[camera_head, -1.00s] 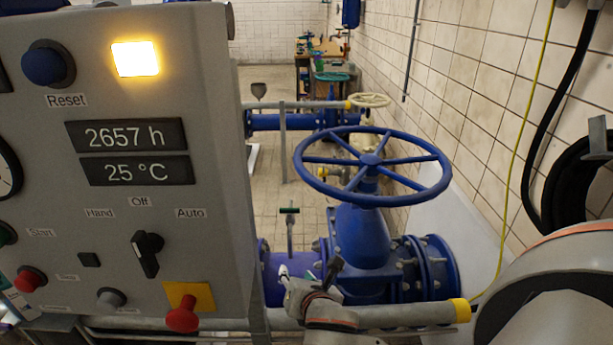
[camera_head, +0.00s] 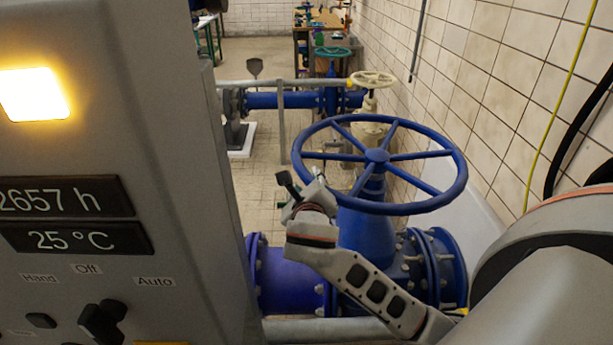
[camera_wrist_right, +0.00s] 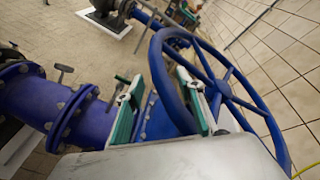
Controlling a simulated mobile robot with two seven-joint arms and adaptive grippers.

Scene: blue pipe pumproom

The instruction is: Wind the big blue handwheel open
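The big blue handwheel (camera_head: 376,155) sits level on top of a blue valve (camera_head: 366,232), with spokes to a central hub. My right gripper (camera_head: 302,182) is at the near left part of its rim and hides a bit of it in the head view. In the right wrist view, the green-padded fingers of the gripper (camera_wrist_right: 160,80) are spread apart, and the rim of the handwheel (camera_wrist_right: 161,68) passes between them in the picture. I cannot tell whether the fingers touch the rim. My left gripper is not in view.
A grey control cabinet (camera_head: 100,165) with a lit yellow lamp fills the left. A tiled wall (camera_head: 480,90) is close on the right. A smaller cream handwheel (camera_head: 372,79) and a green one (camera_head: 332,52) stand behind. A yellow cable hangs at the right.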

